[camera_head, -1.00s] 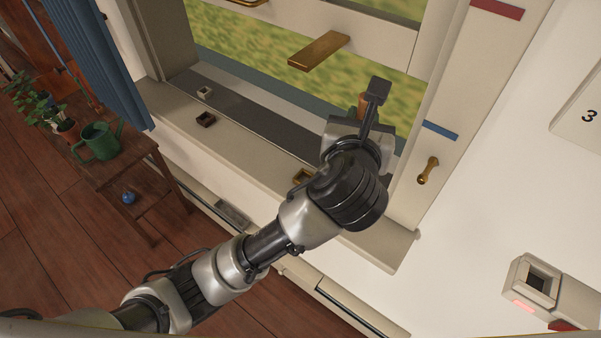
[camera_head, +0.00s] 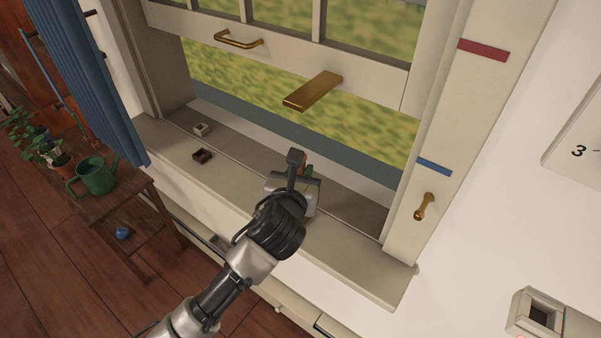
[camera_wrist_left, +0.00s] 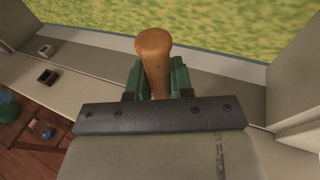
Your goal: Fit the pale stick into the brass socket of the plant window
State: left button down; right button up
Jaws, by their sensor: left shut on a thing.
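My left gripper (camera_head: 301,170) is over the window sill (camera_head: 345,262), on its right half. In the left wrist view its green fingers (camera_wrist_left: 157,78) are shut on an orange-brown wooden stick (camera_wrist_left: 154,48) with a rounded, thicker end. Only a sliver of the stick (camera_head: 309,171) shows beside the gripper in the head view. The brass socket on the sill is hidden behind my gripper and wrist, so I cannot tell whether the stick touches it. My right gripper is not in view.
A white socket (camera_head: 201,129) and a dark brown socket (camera_head: 203,155) sit on the sill's left part. A plant table (camera_head: 150,205) with a green watering can (camera_head: 98,176) stands left.

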pick_arm(q)
jog(key=shift+f, duration=0.15)
jog(key=c, duration=1)
grip_release()
jog(key=shift+r, duration=0.2)
jog(key=v, duration=1.2)
